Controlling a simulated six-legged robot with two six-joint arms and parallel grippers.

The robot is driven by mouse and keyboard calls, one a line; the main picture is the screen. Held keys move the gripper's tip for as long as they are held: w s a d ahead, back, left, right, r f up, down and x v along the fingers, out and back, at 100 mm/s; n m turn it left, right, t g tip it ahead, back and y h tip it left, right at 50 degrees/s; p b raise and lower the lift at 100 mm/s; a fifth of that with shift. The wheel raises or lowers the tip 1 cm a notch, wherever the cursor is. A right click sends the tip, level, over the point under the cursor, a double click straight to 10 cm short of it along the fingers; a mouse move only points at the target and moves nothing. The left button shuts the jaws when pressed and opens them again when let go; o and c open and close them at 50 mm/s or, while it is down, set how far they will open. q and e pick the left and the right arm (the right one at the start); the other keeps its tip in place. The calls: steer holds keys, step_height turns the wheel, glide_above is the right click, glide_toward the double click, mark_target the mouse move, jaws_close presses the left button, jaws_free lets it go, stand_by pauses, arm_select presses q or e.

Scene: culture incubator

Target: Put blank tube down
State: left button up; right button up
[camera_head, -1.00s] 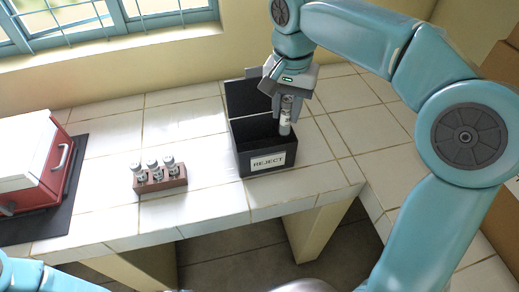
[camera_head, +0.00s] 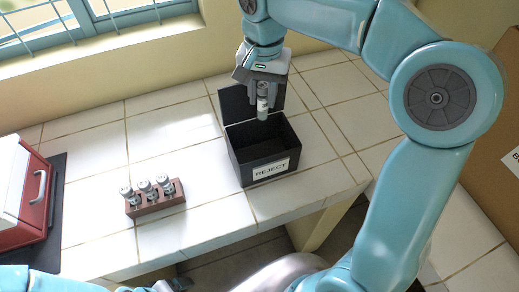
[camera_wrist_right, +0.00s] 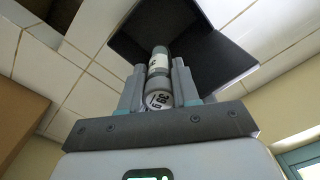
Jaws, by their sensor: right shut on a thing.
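A small tube (camera_head: 262,103) with a grey cap and a white label is held upright in my right gripper (camera_head: 263,90). In the right wrist view the tube (camera_wrist_right: 158,75) sits between the two fingers of the gripper (camera_wrist_right: 158,92), and its cap shows dark digits. The gripper is shut on it, over the back part of the open black box (camera_head: 243,170), which carries a white REJECT label. The tube's lower end shows above the box opening. The box's dark interior (camera_wrist_right: 205,50) shows behind the tube in the wrist view.
A brown rack (camera_head: 157,199) with several tubes stands left of the box. A red and white incubator (camera_head: 25,200) sits on a dark mat at the far left. The tiled counter between rack and box is clear. A window is at the back wall.

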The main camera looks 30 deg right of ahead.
step_height(320, 180, down, 18)
steer(key=shift+r, duration=0.25)
steer(key=shift+d+f, duration=0.1)
steer(key=shift+f, duration=0.25)
steer(key=shift+f+b, duration=0.15)
steer(key=shift+b, duration=0.2)
steer(key=o, duration=1)
steer(key=shift+o, duration=0.2)
